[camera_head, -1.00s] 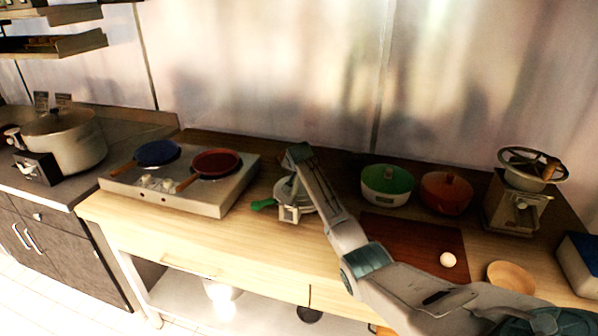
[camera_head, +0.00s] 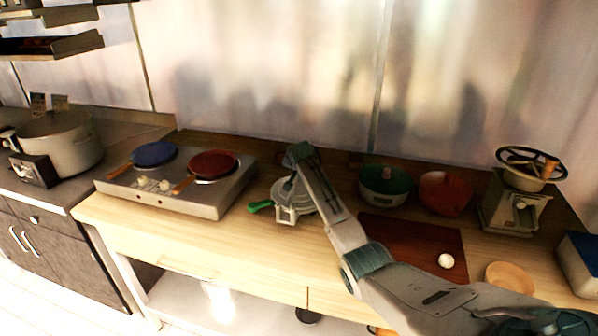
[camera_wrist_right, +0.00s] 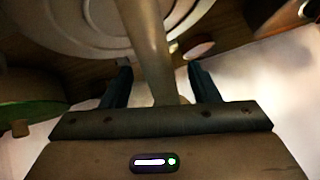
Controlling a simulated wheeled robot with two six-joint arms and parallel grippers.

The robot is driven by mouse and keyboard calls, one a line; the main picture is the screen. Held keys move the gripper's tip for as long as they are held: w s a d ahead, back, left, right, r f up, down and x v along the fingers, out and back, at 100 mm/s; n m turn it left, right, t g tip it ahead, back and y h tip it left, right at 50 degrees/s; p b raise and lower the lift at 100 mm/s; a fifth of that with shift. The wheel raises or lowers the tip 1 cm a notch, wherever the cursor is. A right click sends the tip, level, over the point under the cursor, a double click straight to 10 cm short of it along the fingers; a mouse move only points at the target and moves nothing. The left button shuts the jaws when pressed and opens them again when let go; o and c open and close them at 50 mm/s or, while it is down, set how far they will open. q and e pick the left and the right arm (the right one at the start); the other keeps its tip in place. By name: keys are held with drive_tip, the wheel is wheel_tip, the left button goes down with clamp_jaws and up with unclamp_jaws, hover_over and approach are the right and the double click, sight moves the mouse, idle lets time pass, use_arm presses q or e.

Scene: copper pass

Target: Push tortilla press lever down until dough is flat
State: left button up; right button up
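In the right wrist view the press's pale round plates (camera_wrist_right: 65,30) fill the upper left. My right gripper (camera_wrist_right: 158,72) has its fingers apart there, with a grey bar (camera_wrist_right: 148,45) running between them and space showing beside it. I cannot tell whether the fingers touch the bar. Dough inside the press is not visible. My left gripper is not in view.
A double burner (camera_head: 215,202) with a blue pan (camera_head: 153,153) and red pan (camera_head: 213,163) is left of the press. A brown board (camera_head: 415,240) carries a white ball (camera_head: 446,261).

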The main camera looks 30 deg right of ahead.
drive_tip(key=shift+f, duration=0.15)
drive_tip(key=shift+a, duration=0.3)
drive_tip(key=shift+s+a+r, duration=0.35)
drive_tip(key=shift+s+r, duration=0.05)
drive_tip(key=shift+r, duration=0.1)
drive_tip(key=b+v, duration=0.3)
drive_tip(key=v, duration=0.6)
drive_tip(key=shift+s+d+r, duration=0.15)
drive_tip(key=shift+d, duration=0.15)
